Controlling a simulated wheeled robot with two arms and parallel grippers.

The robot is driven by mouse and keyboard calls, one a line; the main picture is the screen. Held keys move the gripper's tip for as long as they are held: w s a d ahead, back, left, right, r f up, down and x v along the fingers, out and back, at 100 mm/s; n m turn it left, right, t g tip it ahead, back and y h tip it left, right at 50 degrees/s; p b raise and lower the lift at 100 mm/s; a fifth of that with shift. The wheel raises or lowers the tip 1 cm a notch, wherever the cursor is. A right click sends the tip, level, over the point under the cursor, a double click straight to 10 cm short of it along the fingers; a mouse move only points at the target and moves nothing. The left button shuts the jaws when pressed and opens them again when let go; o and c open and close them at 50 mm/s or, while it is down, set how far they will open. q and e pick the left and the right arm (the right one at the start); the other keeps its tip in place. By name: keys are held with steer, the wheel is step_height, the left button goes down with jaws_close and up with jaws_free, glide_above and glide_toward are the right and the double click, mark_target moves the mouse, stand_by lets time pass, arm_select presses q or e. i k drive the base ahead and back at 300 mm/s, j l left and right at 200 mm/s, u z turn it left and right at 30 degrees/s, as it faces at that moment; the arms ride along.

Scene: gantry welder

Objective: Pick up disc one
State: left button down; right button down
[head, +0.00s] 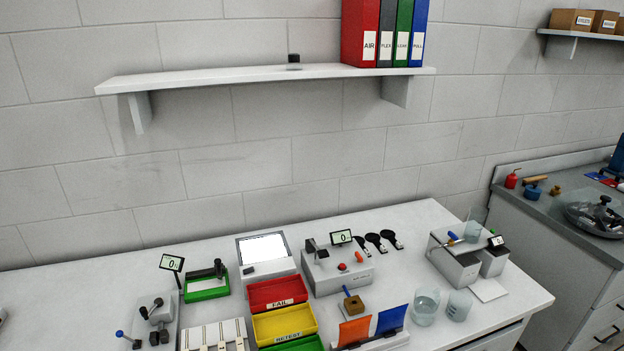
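Three black round-headed pieces with short handles lie in a row on the white bench, behind and right of a grey boxy device. They are the left black piece (362,243), the middle black piece (375,241) and the right black piece (391,238). They are the most disc-like things in view. No label shows on them, so I cannot tell which, if any, is disc one. Neither of my grippers is in view.
The grey device (335,272) has a red button and a display reading 0. Red (276,307), yellow (262,329) and green trays stand in front. Glass beakers (424,309) stand front right. A wall shelf (200,79) with binders hangs above the white bench (432,222).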

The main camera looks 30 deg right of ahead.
mark_target(388, 234)
steer(key=z, duration=1.6)
steer(key=u, duration=0.3)
steer(key=i+l+u, duration=0.15)
steer(key=l+u, duration=0.85)
steer(key=i+j, duration=0.05)
steer(key=j, duration=0.05)
